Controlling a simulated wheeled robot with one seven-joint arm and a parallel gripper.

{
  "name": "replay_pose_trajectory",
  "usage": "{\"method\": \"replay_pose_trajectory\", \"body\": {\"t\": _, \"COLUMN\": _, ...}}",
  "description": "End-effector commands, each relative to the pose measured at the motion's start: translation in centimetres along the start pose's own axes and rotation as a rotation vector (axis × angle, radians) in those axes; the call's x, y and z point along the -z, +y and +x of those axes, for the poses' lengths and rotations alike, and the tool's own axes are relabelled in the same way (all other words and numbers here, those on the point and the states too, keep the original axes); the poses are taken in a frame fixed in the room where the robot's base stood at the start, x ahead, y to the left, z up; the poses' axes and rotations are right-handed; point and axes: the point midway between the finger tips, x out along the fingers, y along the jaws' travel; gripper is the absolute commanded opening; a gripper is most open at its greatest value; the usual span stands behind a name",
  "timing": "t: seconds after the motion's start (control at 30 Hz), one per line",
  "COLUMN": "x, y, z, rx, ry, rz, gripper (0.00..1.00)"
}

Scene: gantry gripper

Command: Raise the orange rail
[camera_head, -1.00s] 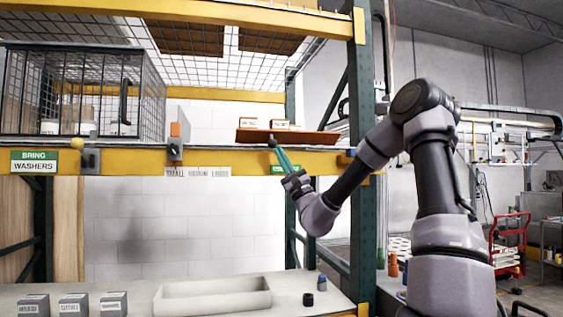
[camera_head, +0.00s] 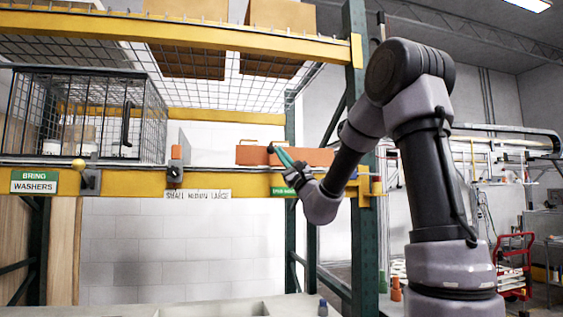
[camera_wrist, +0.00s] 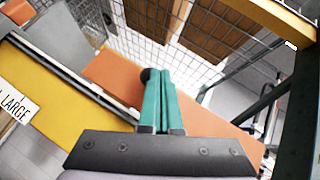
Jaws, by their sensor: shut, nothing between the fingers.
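The orange rail (camera_head: 318,158) stands upright as a panel along the shelf's front edge, right of centre in the head view. In the wrist view the orange rail (camera_wrist: 113,75) runs diagonally behind my fingers. My gripper (camera_head: 276,150) has teal fingers closed together, with nothing held between them. In the wrist view my gripper (camera_wrist: 153,78) has its tips in front of the rail's face, beside a small dark round knob. I cannot tell whether the tips touch the rail.
The yellow shelf beam (camera_head: 135,187) runs below the rail. A wire cage (camera_head: 98,120) stands at the left of the shelf. A green upright post (camera_head: 356,100) is close to my arm. Cardboard boxes (camera_head: 280,40) sit on the mesh above.

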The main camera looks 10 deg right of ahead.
Motion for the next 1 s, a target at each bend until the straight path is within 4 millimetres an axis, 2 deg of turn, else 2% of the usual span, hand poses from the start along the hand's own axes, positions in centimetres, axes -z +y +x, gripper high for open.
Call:
{"method": "replay_pose_trajectory", "body": {"t": 0.37, "x": -0.3, "y": -0.5, "z": 1.2, "rx": 0.0, "ry": -0.001, "rz": 0.001, "gripper": 0.0}}
{"method": "replay_pose_trajectory", "body": {"t": 1.0, "x": -0.3, "y": -0.7, "z": 1.4, "rx": 0.0, "ry": 0.0, "rz": 0.0, "gripper": 0.0}}
